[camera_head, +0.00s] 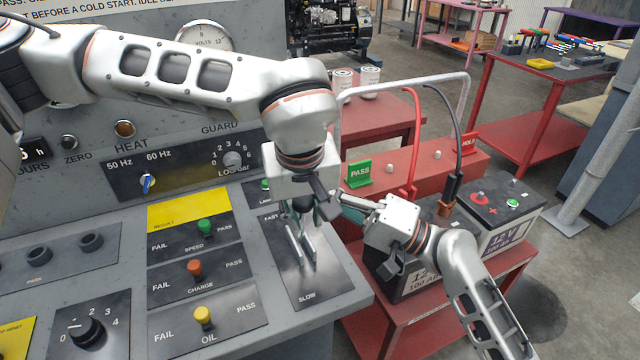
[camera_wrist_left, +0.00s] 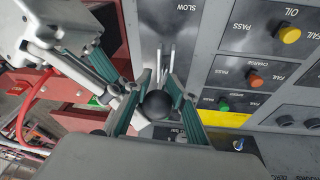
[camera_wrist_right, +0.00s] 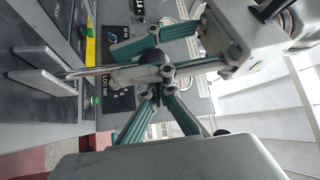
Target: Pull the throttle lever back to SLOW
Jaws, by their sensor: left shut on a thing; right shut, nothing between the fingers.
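The throttle panel (camera_head: 318,278) has FAST marked at its far end and SLOW at its near end, with two upright metal guide plates (camera_head: 300,245) between. The lever's black ball knob (camera_wrist_left: 156,104) sits between the teal fingers of my left gripper (camera_wrist_left: 160,92), which is shut on it. In the head view my left gripper (camera_head: 304,204) is over the far, FAST part of the panel and mostly hides the lever. The lever's metal rod (camera_wrist_right: 100,70) shows in the right wrist view. My right gripper (camera_head: 348,204) is shut and empty, close beside the left one.
Left of the throttle are the green speed knob (camera_head: 205,227), orange charge knob (camera_head: 194,268) and yellow oil knob (camera_head: 203,315). Right of the console are a green PASS sign (camera_head: 359,173), batteries (camera_head: 505,212) and a red cart (camera_head: 425,325). Both arms crowd the lever.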

